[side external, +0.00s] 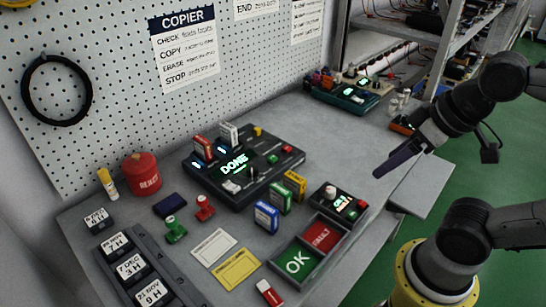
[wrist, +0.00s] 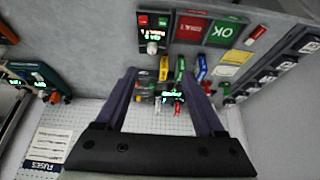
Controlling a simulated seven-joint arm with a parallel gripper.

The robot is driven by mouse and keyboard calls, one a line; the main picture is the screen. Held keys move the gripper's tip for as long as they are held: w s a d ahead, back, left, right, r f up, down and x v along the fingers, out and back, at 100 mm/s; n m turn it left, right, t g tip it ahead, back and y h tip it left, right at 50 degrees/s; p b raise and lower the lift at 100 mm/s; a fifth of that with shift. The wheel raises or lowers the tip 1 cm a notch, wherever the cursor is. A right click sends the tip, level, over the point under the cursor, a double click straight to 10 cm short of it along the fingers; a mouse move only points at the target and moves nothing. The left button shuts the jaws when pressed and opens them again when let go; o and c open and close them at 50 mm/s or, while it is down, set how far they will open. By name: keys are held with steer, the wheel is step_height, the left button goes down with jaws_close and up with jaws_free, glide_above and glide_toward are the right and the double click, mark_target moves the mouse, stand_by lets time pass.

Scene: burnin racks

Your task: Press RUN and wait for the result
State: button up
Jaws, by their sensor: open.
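The black copier (side external: 212,178) lies on the bench, its green display (side external: 235,165) reading DONE. Two cartridges, one red-and-white (side external: 203,148) and one white-grey (side external: 229,135), stand upright in it. A small dark tester box (side external: 337,203) with a white knob, a lit green display and a red button sits to its right; it also shows in the wrist view (wrist: 153,33). Lettering on the buttons is too small to read, so I cannot tell which is RUN. My gripper (side external: 379,174) is open and empty above the bench's right side, touching nothing; its fingers (wrist: 160,76) frame the copier in the wrist view.
A tray with green OK (side external: 296,262) and red FAULT (side external: 322,237) sections is at the front. Blue (side external: 266,217), green and yellow cartridges stand between copier and tester. Red and green stamps, a red REJECT canister (side external: 143,173) and date blocks are at left. A teal device (side external: 345,95) is behind.

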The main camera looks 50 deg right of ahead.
jaws_close()
stand_by(1.5)
